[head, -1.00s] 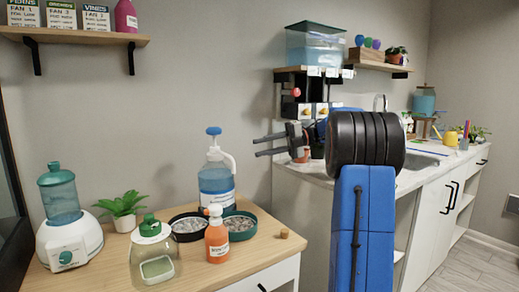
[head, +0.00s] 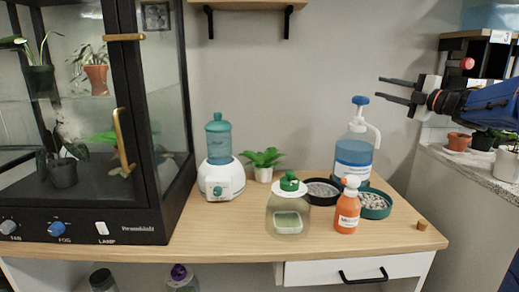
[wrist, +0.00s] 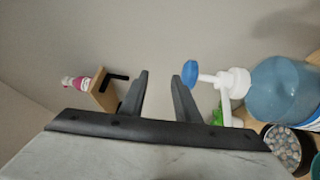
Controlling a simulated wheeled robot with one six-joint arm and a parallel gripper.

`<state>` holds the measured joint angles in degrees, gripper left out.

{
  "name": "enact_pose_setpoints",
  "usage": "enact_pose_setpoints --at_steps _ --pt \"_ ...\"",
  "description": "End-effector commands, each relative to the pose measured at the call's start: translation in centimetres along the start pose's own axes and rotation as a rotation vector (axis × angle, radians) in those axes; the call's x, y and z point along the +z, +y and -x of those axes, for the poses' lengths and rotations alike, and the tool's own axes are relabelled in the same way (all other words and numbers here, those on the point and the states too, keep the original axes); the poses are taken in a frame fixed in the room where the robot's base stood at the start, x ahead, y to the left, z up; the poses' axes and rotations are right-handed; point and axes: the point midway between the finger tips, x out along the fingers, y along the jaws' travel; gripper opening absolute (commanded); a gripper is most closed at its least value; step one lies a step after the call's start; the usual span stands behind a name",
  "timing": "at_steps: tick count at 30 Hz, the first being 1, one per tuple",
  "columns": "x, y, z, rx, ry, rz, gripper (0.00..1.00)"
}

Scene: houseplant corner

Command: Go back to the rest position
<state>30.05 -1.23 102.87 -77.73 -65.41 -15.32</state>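My gripper (head: 396,91) is at the upper right in the head view, raised above the right end of the wooden table. Its two dark fingers point left and are spread apart with nothing between them. In the wrist view the fingers (wrist: 160,92) also stand apart and empty. The blue pump bottle (head: 354,150) stands on the table below and left of the gripper, apart from it. It also shows at the right in the wrist view (wrist: 285,88).
The wooden table (head: 240,240) holds a humidifier (head: 220,165), a small plant (head: 264,160), a glass jar (head: 287,212), an orange spray bottle (head: 347,212) and pebble trays (head: 374,207). A black glass cabinet (head: 110,215) stands left. A counter (head: 485,172) is right.

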Motion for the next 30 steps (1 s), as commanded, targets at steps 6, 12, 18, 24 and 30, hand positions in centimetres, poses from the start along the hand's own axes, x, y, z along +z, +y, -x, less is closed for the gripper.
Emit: enact_pose_setpoints --at_steps 6,12,18,24,30 --pt "-1.4 1.6 0.9 0.087 -0.285 -0.177 0.29" --pt "-2.6 -0.3 4.4 0.125 -0.535 -0.397 0.29" --pt "-5.3 -5.4 9.6 0.109 -0.768 -0.652 0.29" --pt "-10.1 -13.1 15.6 0.029 -0.979 -0.929 0.29" --pt "-16.7 -21.3 21.6 -0.108 -1.152 -1.182 0.29"
